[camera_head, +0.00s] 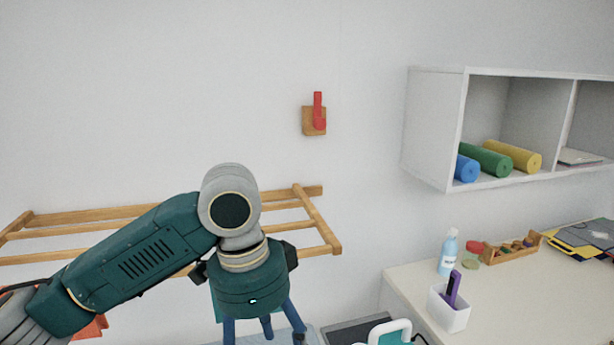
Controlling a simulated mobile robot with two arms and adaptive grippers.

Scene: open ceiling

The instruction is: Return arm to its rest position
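My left arm comes in from the lower left, with its elbow-like joint raised and its wrist bent downward. My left gripper (254,290) points down at the bottom of the view, in front of the wooden rack. My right arm and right gripper are not in view.
A wooden wall rack (320,228) lies behind my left arm. A red hook on a wooden block (314,122) is on the wall above. A white shelf (432,130) holds rolled mats. The pale desk (520,300) bears a bottle (448,252), a white cup (449,309) and a wooden tray (510,255).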

